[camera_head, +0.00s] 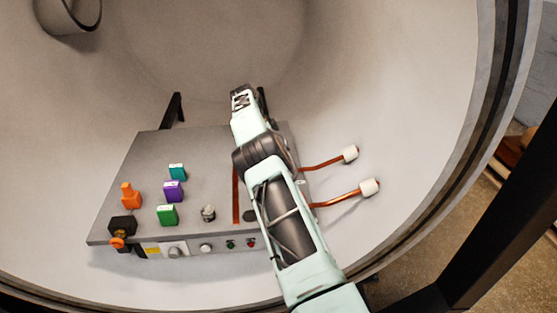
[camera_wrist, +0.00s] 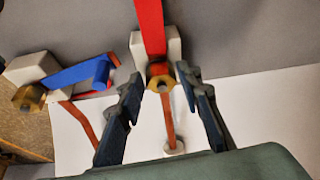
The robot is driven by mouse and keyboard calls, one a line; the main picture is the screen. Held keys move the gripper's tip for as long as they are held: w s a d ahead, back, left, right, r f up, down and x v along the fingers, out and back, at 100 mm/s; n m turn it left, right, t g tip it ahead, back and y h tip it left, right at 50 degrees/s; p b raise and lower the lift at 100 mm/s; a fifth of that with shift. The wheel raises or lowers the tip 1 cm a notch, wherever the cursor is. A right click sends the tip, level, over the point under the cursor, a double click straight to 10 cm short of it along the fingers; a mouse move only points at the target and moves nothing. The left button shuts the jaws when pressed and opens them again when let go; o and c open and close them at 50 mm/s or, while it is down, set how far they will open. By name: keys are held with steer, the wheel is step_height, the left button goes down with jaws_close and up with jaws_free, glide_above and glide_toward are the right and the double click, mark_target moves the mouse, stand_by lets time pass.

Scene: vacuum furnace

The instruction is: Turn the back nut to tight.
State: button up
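In the wrist view, a brass hex nut (camera_wrist: 159,75) sits on a white block (camera_wrist: 141,45) with a red handle (camera_wrist: 150,22) above it. It appears to be the back nut. My gripper (camera_wrist: 159,80) is open, with one dark finger on each side of this nut and visible gaps between. A copper pipe (camera_wrist: 168,112) runs from the nut to a white end piece (camera_wrist: 175,148). A second brass nut (camera_wrist: 28,97) is at the left on another white block with a blue handle (camera_wrist: 78,74).
A grey panel box (camera_head: 205,150) carries coloured blocks and knobs. Two copper pipes (camera_head: 322,164) (camera_head: 335,199) reach from its right side, ending in white caps (camera_head: 350,153) (camera_head: 369,187). The curved chamber wall (camera_head: 400,110) surrounds everything, with a dark rim at the right.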

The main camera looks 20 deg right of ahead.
steer(key=shift+o, duration=0.6)
steer(key=shift+r, duration=0.15)
steer(key=shift+w+a+r, duration=0.1)
steer(key=shift+a+r, duration=0.05)
steer(key=shift+r, duration=0.15)
steer(key=v, duration=0.6)
steer(key=shift+a+r, duration=0.2)
steer(key=shift+r, duration=0.05)
